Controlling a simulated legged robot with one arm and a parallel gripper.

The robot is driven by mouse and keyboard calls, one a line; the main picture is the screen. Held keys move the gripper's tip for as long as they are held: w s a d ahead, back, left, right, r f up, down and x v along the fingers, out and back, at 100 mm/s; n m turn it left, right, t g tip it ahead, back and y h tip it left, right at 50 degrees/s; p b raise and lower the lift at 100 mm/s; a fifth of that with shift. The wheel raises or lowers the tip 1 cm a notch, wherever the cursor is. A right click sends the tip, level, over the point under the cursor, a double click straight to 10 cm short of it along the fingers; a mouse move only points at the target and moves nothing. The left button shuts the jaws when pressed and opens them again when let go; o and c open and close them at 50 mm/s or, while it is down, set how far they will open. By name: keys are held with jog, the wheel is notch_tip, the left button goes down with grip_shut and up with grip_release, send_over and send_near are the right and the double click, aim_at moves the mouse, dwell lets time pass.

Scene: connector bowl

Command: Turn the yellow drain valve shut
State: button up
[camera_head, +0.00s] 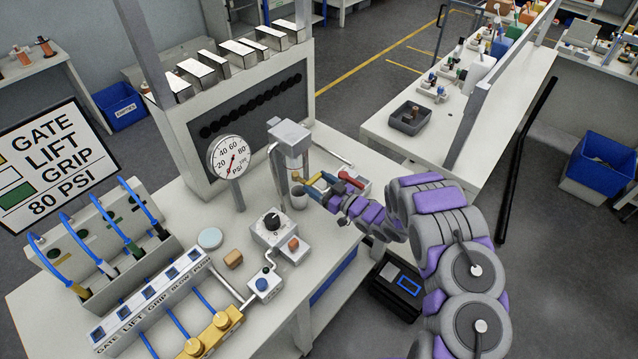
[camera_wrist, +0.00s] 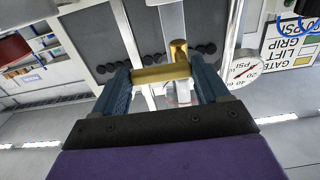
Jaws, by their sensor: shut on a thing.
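The yellow drain valve (camera_wrist: 160,75) is a short bar with an upright knob at its right end in the wrist view. My gripper (camera_wrist: 160,68) has its two dark blue fingers on either end of this bar, shut on it. In the head view my gripper (camera_head: 315,187) reaches in from the right to the grey filter unit (camera_head: 289,135) on the bench. A small yellow part of the valve (camera_head: 316,184) shows between the fingers there; they hide much of it.
A red handle (camera_head: 350,178) is close to the right of my gripper. A pressure gauge (camera_head: 230,157) and a black-knobbed box (camera_head: 271,225) stand left. Yellow fittings (camera_head: 208,335) are at the front.

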jog(key=shift+f, duration=0.15)
jog(key=o, duration=1.1)
jog(key=shift+c, duration=0.2)
jog(key=v, duration=1.7)
jog(key=shift+d+b, duration=0.25)
jog(key=shift+b, duration=0.05)
jog(key=shift+s, duration=0.1)
